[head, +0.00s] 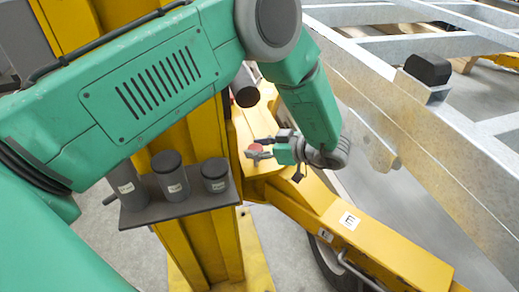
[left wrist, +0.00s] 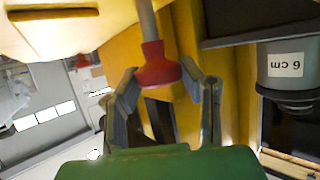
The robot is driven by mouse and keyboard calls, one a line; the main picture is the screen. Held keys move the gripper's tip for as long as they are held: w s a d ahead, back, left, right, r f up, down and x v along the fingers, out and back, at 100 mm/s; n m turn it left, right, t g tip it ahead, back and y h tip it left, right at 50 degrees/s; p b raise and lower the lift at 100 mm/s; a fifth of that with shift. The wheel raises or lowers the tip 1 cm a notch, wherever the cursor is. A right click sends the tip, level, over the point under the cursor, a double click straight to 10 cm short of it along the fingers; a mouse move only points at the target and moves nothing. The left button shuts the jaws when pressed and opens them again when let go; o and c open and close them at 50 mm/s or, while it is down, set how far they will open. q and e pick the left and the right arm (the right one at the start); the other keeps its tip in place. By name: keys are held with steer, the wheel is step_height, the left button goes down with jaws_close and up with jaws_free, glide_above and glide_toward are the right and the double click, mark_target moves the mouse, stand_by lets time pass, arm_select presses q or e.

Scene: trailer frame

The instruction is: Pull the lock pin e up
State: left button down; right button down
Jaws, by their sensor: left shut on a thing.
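The lock pin has a red knob (left wrist: 158,66) on a grey shaft (left wrist: 148,20). In the left wrist view the knob sits between the two fingers of my left gripper (left wrist: 165,82), which is shut on it. In the head view the red knob (head: 255,148) is small at the fingertips of my left gripper (head: 258,150), above the yellow beam. A label with the letter E (head: 349,221) is on the yellow beam (head: 395,245). The pin's lower end is hidden. My right gripper is not in view.
A dark shelf (head: 135,219) on the yellow column holds dark cylinders (head: 170,178); one cylinder (left wrist: 285,72) reads "6 cm" in the left wrist view. The galvanized frame (head: 455,140) lies at right, with a black block (head: 428,69) on it. A wheel (head: 330,264) is under the beam.

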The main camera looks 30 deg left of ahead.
arm_select(q)
steer(key=c, duration=1.2)
jaws_free()
steer(key=shift+w+a+r, duration=0.1)
steer(key=shift+a+r, duration=0.15)
steer(key=shift+o, duration=0.9)
steer(key=shift+a+f, duration=0.15)
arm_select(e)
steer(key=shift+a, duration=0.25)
arm_select(q)
steer(key=shift+d, duration=0.25)
steer(key=v, duration=1.1)
steer(key=shift+d, duration=0.2)
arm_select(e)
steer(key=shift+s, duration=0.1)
